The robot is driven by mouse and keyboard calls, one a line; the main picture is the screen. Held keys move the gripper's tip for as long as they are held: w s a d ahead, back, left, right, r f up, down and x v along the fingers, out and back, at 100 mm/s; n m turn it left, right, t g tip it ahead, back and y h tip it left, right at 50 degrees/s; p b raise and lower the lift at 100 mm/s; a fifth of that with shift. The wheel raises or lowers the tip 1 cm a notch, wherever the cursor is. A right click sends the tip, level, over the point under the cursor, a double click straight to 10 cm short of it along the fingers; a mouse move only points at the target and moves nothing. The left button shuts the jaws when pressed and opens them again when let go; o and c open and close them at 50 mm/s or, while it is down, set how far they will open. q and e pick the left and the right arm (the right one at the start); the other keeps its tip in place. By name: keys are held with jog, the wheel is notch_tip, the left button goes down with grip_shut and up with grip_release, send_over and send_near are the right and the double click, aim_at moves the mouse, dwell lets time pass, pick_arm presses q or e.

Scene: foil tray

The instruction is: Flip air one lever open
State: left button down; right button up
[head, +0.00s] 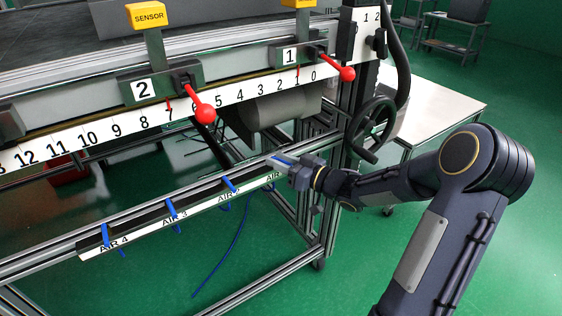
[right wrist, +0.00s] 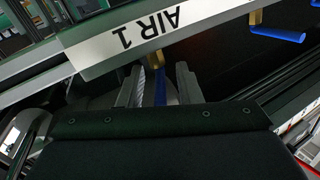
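The AIR 1 lever (head: 282,160) is a blue handle at the right end of the lever rail in the head view. My right gripper (head: 287,167) is at this lever and hides part of it. In the right wrist view, the blue lever (right wrist: 160,90) hangs from a brass fitting (right wrist: 156,60) beside the upside-down AIR 1 label (right wrist: 150,30). It lies between the two fingers of my right gripper (right wrist: 159,85), which stand apart on either side of it. Contact with the fingers cannot be made out. My left gripper is not in view.
More blue levers, AIR 2 (head: 229,184), AIR 3 (head: 171,208) and AIR 4 (head: 106,236), sit leftward along the rail. Above are red-knobbed levers (head: 205,113) and a numbered scale (head: 100,137). A black handwheel (head: 372,130) stands close behind my right arm.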

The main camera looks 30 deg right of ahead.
grip_shut()
jog(key=m+t+h+b, duration=0.1)
jog(key=m+h+b, duration=0.1)
jog(key=h+b, duration=0.1)
jog(key=a+m+h+b, duration=0.1)
jog(key=m+h+b, duration=0.1)
jog(key=b, duration=0.4)
jog(key=shift+s+m+t+h, duration=0.15)
jog(key=shift+m+t+h, duration=0.2)
jog(key=shift+h, duration=0.45)
jog(key=shift+r, duration=0.1)
grip_release()
